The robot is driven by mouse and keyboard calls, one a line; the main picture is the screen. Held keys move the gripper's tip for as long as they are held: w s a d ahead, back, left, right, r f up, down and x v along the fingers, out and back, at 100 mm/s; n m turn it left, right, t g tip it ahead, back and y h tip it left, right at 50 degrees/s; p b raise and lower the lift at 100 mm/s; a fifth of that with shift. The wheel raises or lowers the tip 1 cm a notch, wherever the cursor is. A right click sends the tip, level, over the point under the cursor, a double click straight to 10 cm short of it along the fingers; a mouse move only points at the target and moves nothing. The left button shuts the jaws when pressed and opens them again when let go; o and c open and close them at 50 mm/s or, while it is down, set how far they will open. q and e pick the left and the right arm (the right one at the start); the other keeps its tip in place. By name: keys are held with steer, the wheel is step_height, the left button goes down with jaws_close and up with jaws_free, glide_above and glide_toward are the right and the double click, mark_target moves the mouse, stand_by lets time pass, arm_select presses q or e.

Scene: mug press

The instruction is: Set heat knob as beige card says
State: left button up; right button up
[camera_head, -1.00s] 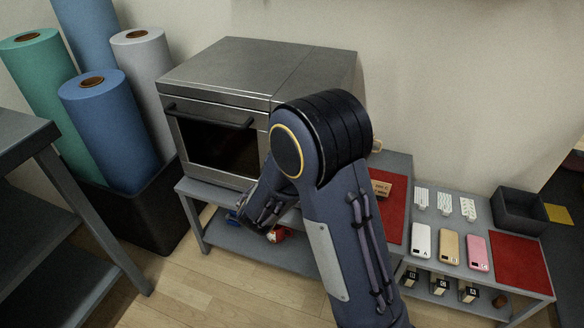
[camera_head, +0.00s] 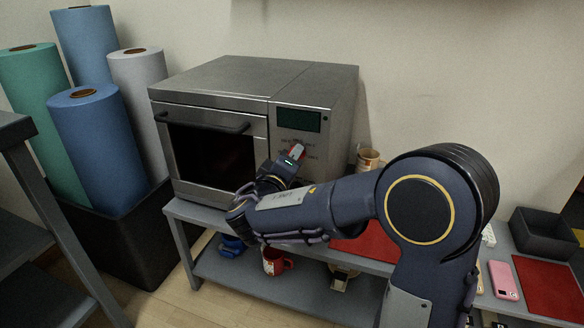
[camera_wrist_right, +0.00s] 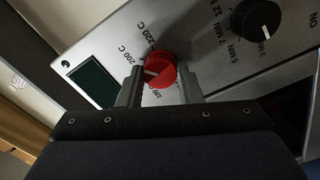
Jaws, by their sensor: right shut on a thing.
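The red heat knob (camera_wrist_right: 160,68) is on the front panel of the steel oven (camera_head: 245,78). In the right wrist view, printed temperatures in C surround it, and a white pointer line shows on its left part. My right gripper (camera_wrist_right: 159,84) is shut on this knob, one finger on each side. In the head view, the gripper (camera_head: 294,157) reaches the panel just below the dark display (camera_head: 299,119), with a bit of the knob showing. The beige card is not visible now; my right arm covers part of the bench. My left gripper is not in view.
A black minutes knob (camera_wrist_right: 255,20) is beside the heat knob. A mug (camera_head: 368,158) stands right of the oven. A red mug (camera_head: 277,262) and a blue one (camera_head: 231,244) are on the lower shelf. A dark bin (camera_head: 541,232) stands far right.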

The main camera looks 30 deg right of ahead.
steer(key=shift+f, duration=0.1)
stand_by(0.3)
steer(key=o, duration=1)
steer(key=p+v, duration=0.1)
steer(key=v, duration=0.7)
steer(key=shift+p, duration=0.35)
